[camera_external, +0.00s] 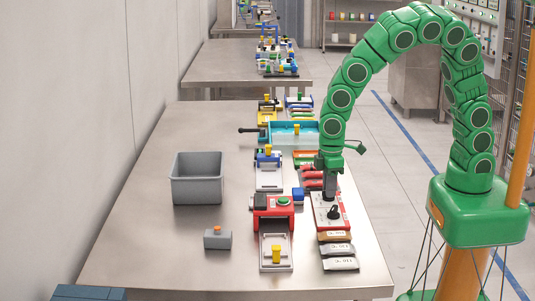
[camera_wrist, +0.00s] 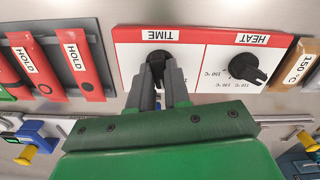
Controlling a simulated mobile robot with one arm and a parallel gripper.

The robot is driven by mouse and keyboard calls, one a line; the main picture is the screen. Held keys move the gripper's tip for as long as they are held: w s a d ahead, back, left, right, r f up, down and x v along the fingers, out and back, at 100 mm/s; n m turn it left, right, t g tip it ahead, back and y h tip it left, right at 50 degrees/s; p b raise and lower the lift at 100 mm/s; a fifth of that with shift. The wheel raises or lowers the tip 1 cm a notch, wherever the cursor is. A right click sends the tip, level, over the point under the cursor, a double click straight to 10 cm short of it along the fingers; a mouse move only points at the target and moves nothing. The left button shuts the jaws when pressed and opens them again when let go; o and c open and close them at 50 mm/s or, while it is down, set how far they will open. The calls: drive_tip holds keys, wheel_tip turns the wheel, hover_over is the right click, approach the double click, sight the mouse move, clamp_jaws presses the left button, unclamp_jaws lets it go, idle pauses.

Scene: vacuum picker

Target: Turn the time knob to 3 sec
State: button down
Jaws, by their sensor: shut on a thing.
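The control panel (camera_wrist: 200,58) is a red-and-white plate lying on the table; it also shows in the external view (camera_external: 321,221). In the wrist view its TIME and HEAT labels appear upside down. The black time knob (camera_wrist: 158,56) sits below the TIME label. My gripper (camera_wrist: 162,66) reaches down to it and its grey fingers are shut on the knob. The fingers cover most of the knob and the time scale, so its setting cannot be read. In the external view my gripper (camera_external: 330,195) stands over the far end of the panel.
The black heat knob (camera_wrist: 245,68) is close beside my fingers. Red HOLD tags (camera_wrist: 75,60) and a 150 °C tag (camera_wrist: 298,64) flank the panel. A grey bin (camera_external: 197,188) is farther left.

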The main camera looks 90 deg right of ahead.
drive_tip(key=m, duration=0.5)
drive_tip(key=shift+m, duration=2.4)
drive_tip(key=c, duration=1.1)
unclamp_jaws()
drive_tip(key=shift+r, duration=0.15)
drive_tip(key=shift+r, duration=3.8)
